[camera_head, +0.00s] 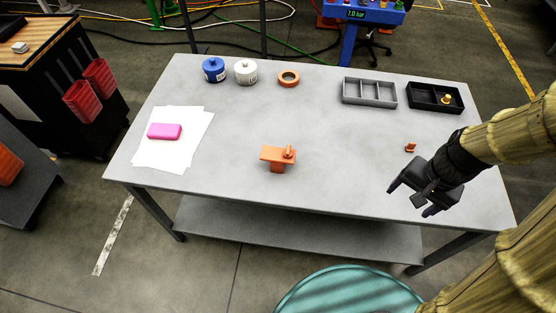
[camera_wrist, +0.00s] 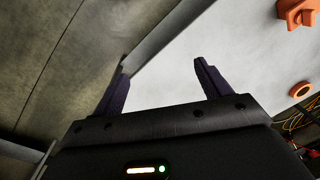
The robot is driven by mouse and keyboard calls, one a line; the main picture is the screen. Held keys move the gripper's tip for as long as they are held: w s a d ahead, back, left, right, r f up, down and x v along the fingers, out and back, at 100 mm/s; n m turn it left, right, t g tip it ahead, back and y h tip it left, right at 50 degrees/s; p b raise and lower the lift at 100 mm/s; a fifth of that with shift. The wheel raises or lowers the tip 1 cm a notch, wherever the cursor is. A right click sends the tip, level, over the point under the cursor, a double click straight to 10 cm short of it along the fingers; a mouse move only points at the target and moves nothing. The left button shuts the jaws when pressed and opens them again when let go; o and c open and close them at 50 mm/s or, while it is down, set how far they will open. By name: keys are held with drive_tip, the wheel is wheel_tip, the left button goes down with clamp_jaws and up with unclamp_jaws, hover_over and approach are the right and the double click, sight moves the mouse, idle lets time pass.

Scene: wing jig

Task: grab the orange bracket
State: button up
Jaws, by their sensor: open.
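My gripper (camera_head: 409,200) is open and empty over the table's front right, nearer the front edge than the small bracket. In the wrist view my gripper's two dark fingers (camera_wrist: 162,68) are spread with nothing between them.
On the table (camera_head: 235,150) stand a blue tub (camera_head: 213,70), a white tub (camera_head: 246,72), an orange ring (camera_head: 288,78), a grey tray (camera_head: 369,92) and a black tray (camera_head: 434,98). A pink block (camera_head: 164,131) lies on white paper (camera_head: 180,155). The table's middle is mostly clear.

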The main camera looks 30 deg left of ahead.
drive_tip(key=w+a+f+m+g+y+b, duration=0.2)
drive_tip(key=w+a+f+m+y, duration=0.2)
drive_tip(key=a+f+y, duration=0.1)
drive_tip(key=w+a+f+m+g+y+b, duration=0.2)
drive_tip(key=w+a+f+m+y, duration=0.1)
drive_tip(key=w+a+f+y, duration=0.1)
drive_tip(key=w+a+f+m+g+y+b, duration=0.1)
drive_tip(key=w+a+f+m+y, duration=0.3)
drive_tip(key=a+f, duration=0.4)
drive_tip(key=shift+w+a+m+g+y+b, duration=0.15)
drive_tip(key=shift+w+a+g+y+b, duration=0.05)
drive_tip(key=shift+a+y, duration=0.3)
drive_tip(key=shift+w+a+m+g+y+b, duration=0.2)
drive_tip(key=shift+a+y, duration=0.2)
drive_tip(key=shift+a, duration=0.2)
drive_tip(key=shift+w+a+m+t+y, duration=0.15)
drive_tip(key=shift+w+m+t+y, duration=0.15)
drive_tip(key=shift+w+m+y, duration=0.3)
drive_tip(key=shift+s, duration=0.1)
drive_tip(key=p, duration=0.2)
approach(278, 160)
drive_tip(key=a, duration=0.1)
drive_tip(key=w+a, duration=0.2)
drive_tip(key=shift+a+f, duration=0.3)
drive_tip(key=shift+a, duration=0.1)
drive_tip(key=shift+s+a, duration=0.1)
drive_tip(key=shift+a, duration=0.15)
